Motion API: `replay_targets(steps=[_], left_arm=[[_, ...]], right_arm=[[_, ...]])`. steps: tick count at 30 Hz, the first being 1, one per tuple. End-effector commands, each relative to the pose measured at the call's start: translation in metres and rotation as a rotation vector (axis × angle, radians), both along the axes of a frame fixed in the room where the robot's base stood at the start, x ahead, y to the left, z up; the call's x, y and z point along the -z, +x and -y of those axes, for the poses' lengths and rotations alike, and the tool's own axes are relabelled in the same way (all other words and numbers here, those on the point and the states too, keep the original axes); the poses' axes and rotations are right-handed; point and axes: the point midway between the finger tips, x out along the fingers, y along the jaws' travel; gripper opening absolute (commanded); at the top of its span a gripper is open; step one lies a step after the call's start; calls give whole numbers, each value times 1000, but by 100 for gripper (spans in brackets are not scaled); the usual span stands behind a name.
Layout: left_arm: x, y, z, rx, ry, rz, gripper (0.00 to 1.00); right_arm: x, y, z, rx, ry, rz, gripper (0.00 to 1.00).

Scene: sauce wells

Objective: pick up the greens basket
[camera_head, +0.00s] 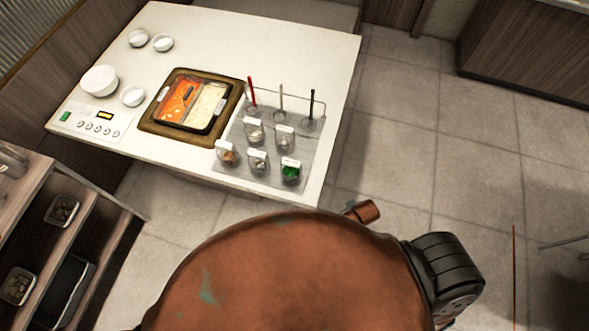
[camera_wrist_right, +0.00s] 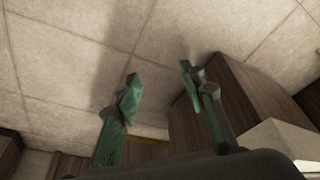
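A small clear container with bright green contents and a white tag (camera_head: 291,172) stands at the front right corner of the grey rack on the white table. I cannot tell for sure whether this is the greens basket. In the right wrist view, my right gripper (camera_wrist_right: 160,78) has its two green fingers apart with nothing between them. It points at the tiled floor and a wooden cabinet side, and no container shows there. My left gripper is in neither view.
The white table (camera_head: 215,35) holds a two-part hot pot (camera_head: 207,125), several white bowls (camera_head: 99,80), a control panel (camera_head: 95,123) and other small containers (camera_head: 258,161). A wooden shelf (camera_head: 112,207) with trays (camera_head: 62,210) stands at lower left.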

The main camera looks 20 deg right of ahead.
Motion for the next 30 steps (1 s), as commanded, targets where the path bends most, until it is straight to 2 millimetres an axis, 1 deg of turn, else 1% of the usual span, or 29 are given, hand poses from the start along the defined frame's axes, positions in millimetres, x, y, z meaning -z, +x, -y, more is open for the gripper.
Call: replay_targets(steps=[1,4,8,11,12,15,17,18,21,27,30], left_arm=[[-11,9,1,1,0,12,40],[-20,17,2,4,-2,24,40],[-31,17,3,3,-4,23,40],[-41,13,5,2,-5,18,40],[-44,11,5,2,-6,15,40],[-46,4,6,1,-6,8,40],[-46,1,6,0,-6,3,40],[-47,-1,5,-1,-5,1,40],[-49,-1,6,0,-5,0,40],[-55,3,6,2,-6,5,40],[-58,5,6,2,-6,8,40]], right_arm=[[-29,6,-2,-5,3,16,38],[-71,13,-6,-14,6,34,38],[-122,19,-11,-29,11,56,38],[-165,31,-22,-65,22,88,38],[-182,40,-31,-95,31,107,38],[-206,67,-59,-189,61,145,38],[-215,80,-75,-242,76,163,38],[-220,89,-86,-278,88,174,38],[-235,108,-112,-373,110,198,38],[-266,135,-160,-574,135,215,38],[-279,145,-177,-684,132,202,38]])
